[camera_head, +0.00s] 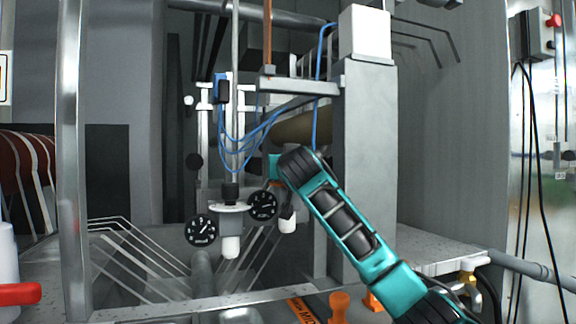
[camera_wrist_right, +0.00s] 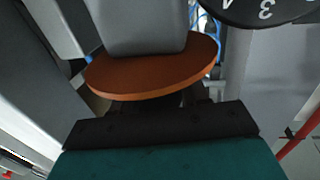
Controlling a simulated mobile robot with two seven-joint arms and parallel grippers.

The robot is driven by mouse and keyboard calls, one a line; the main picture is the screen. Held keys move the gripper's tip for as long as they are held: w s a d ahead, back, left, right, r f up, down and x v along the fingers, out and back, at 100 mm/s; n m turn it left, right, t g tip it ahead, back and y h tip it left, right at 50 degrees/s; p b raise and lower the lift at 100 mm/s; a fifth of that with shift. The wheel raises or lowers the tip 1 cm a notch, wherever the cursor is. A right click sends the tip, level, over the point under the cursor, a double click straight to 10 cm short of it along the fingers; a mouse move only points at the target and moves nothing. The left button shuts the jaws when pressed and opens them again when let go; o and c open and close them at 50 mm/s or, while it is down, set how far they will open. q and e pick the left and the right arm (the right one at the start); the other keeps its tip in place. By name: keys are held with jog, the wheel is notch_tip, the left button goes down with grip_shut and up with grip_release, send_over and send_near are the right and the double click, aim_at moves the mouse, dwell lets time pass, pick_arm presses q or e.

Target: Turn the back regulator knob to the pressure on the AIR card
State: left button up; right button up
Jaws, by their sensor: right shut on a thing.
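The back regulator stands behind the front one in the head view. Its black gauge (camera_head: 262,206) and white bowl (camera_head: 288,222) show, but the gripper hides its knob. My right gripper (camera_head: 276,170) comes down over the knob from the right and is shut on it. The needle reading is too small to tell. I cannot make out the AIR card. My left gripper is not in view.
The front regulator, with a black knob (camera_head: 231,191) and gauge (camera_head: 201,230), stands just left. Blue hoses (camera_head: 245,140) hang above it. A grey column (camera_head: 367,165) rises right of the gripper.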

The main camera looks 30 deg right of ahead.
jog(key=shift+a+r+n+t+y+p, duration=0.1)
jog(key=shift+n+t+y+p, duration=0.4)
jog(key=shift+n+y+p, duration=0.5)
jog(key=n+y+p, duration=0.1)
jog(key=y, duration=0.1)
jog(key=n+y+p, duration=0.1)
jog(key=y+p, duration=0.1)
jog(key=shift+a+r+t, duration=0.1)
jog(key=shift+a+t, duration=0.05)
jog(key=shift+t, duration=0.25)
jog(key=shift+n+y+p, duration=0.5)
jog(key=shift+y+p, duration=0.15)
jog(key=shift+y, duration=0.15)
jog(key=shift+a+f+n+y+p, duration=0.2)
jog(key=shift+n+y+p, duration=0.1)
jog(key=shift+y+p, duration=0.2)
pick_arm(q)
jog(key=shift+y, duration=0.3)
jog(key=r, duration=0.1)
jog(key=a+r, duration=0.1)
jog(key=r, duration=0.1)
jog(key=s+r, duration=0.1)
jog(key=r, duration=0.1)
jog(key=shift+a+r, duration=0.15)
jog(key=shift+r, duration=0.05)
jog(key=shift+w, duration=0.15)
